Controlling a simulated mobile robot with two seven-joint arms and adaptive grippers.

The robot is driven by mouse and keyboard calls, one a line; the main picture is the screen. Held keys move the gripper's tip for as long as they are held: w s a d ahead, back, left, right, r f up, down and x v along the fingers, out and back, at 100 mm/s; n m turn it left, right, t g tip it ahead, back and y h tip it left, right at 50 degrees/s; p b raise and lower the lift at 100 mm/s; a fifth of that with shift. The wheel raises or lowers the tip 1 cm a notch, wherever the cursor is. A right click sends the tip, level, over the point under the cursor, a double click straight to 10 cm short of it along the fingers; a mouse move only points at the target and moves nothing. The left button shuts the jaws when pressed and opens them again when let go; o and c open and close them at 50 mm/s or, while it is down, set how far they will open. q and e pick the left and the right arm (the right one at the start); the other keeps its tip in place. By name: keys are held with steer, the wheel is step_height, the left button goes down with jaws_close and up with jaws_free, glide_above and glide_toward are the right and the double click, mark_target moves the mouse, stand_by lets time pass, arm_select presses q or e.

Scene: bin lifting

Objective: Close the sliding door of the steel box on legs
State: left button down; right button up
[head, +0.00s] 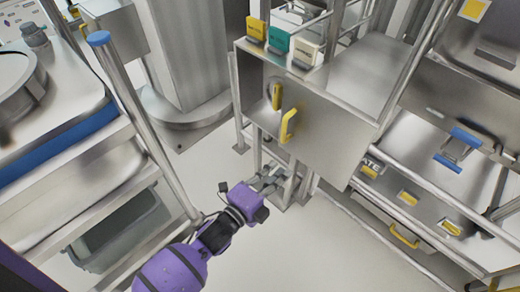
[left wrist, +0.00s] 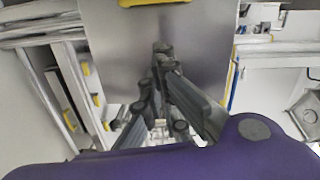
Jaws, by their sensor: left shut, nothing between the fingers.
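The steel box on legs (head: 375,72) stands at the upper middle of the head view. Its front carries two upright yellow handles, a left handle (head: 277,96) and a right handle (head: 289,126). I cannot tell how far the sliding door is open. My left gripper (head: 272,177) is shut and empty, below the handles and in front of the box's lower edge and legs in the picture. In the left wrist view the closed fingers (left wrist: 161,48) point at a bare steel panel (left wrist: 205,45), with part of a yellow handle (left wrist: 150,2) at the top edge. My right gripper is out of view.
Yellow, green and cream bins (head: 278,42) sit on top of the box. A steel cart with a blue-capped post (head: 98,39) and a grey tub (head: 115,232) stands at left. Steel drawers with yellow handles (head: 404,237) stand at right. The floor between is clear.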

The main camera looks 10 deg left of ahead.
arm_select(q)
steer(key=w+d+m+p, duration=0.1)
steer(key=w+d, duration=0.1)
steer(key=w, duration=0.9)
steer(key=shift+w+d+r+m, duration=0.3)
steer(key=shift+d+r+m, duration=0.05)
steer(key=shift+m, duration=0.05)
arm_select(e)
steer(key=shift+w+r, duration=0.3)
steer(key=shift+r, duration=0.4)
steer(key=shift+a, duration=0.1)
arm_select(q)
steer(key=shift+a, duration=0.1)
steer(key=w+a+b, duration=0.3)
steer(key=w+a, duration=0.4)
steer(key=a, duration=0.3)
steer(key=w+a+b, duration=0.4)
steer(key=w+a, duration=0.3)
steer(key=a, duration=0.3)
steer(key=shift+a, duration=0.25)
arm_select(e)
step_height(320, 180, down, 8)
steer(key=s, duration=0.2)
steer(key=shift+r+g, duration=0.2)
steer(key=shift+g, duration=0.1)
